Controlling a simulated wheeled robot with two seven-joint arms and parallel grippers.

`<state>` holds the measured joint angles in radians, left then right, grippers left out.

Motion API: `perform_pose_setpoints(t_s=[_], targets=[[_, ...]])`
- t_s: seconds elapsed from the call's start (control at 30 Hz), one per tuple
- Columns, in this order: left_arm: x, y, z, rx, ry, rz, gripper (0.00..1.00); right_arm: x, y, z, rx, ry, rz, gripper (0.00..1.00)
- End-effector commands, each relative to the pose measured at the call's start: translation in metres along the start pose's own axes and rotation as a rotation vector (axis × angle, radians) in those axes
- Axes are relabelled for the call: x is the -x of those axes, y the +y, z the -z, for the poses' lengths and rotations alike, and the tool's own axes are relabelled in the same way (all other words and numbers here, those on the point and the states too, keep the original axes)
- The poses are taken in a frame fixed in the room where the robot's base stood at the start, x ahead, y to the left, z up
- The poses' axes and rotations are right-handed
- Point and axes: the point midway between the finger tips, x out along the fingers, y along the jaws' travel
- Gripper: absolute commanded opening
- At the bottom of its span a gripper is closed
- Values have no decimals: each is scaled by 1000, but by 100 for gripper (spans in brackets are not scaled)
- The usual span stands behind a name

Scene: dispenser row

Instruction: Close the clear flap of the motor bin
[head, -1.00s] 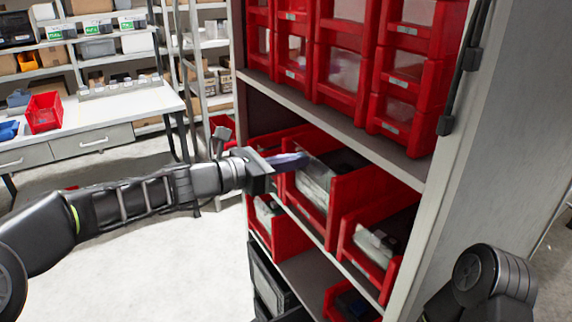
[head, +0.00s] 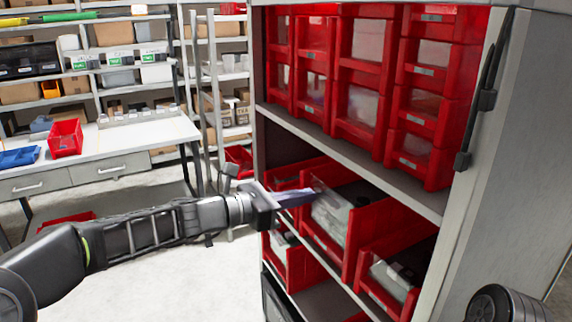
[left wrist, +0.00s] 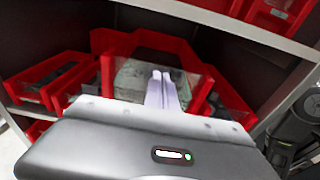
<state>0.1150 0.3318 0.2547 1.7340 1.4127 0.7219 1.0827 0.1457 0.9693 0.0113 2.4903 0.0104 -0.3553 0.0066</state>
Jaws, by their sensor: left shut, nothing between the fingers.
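A large red bin (head: 372,232) stands on the middle shelf, open at the top, with grey contents; I take it for the motor bin, though no label is readable. A clear flap (head: 328,218) shows at its front; its exact angle is hard to tell. My left gripper (head: 308,195) is shut and empty, its fingertips at the upper front edge of this bin. In the left wrist view the closed fingers (left wrist: 162,88) point at the bin's front, overlapping the clear panel (left wrist: 132,82). Contact cannot be told. My right gripper is out of view.
Smaller red bins stand beside and below, one at the lower right (head: 392,275). Stacked red bins with clear fronts (head: 362,70) fill the shelf above. The cabinet's side panel (head: 510,150) bounds the right. A white workbench (head: 120,138) stands at the back left, with open floor before it.

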Motion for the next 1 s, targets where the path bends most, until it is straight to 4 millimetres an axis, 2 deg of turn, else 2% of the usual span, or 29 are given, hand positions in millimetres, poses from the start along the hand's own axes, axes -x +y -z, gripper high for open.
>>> perform_pose_setpoints(t_s=[0.2,0.43,0.6,1.0], targets=[[18,0,-48,-6,-3,-1,0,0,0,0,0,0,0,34],[31,1,-85,-2,-2,-1,0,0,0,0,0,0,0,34],[35,0,-94,1,0,0,0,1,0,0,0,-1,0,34],[35,1,-94,-26,0,-2,0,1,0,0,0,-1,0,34]])
